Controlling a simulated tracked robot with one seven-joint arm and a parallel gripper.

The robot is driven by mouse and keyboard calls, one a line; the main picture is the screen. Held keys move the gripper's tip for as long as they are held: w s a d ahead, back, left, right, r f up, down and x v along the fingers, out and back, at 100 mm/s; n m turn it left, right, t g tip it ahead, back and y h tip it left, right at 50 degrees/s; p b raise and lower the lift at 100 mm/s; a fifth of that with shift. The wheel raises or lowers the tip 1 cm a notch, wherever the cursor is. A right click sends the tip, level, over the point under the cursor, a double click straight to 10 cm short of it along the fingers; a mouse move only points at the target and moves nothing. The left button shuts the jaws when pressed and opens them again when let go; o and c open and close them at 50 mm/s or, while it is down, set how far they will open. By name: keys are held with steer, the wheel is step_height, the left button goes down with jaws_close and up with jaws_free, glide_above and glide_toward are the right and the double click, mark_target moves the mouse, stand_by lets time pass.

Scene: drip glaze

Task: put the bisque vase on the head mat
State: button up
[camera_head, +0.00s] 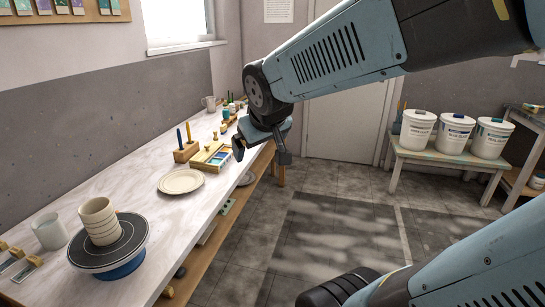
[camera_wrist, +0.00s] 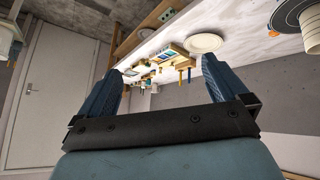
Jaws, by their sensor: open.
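The cream ribbed bisque vase (camera_head: 99,219) stands within the outline of the dark round head mat (camera_head: 123,256) on a blue-based turntable, at the near left of the bench. I cannot tell whether its foot is centred there. In the wrist view, the vase (camera_wrist: 314,28) is cut off at the right edge, beside the dark disc (camera_wrist: 287,17). My gripper (camera_head: 261,153) is open and empty by the bench's front edge, well beyond the vase toward the far end. In the wrist view, my gripper's fingers (camera_wrist: 162,72) are apart with nothing between them.
A pale cup (camera_head: 49,232) stands left of the turntable, near wooden-handled tools (camera_head: 28,267). A cream plate (camera_head: 181,182), a pencil block (camera_head: 186,151) and a paint box (camera_head: 212,157) lie farther along the bench.

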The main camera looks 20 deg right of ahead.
steer(key=s+d+r+m+g+y, duration=0.1)
steer(key=s+g, duration=0.1)
steer(key=s, duration=0.8)
steer(key=shift+s+m, duration=0.2)
steer(key=shift+m, duration=0.2)
steer(key=shift+r, duration=0.1)
stand_by(0.7)
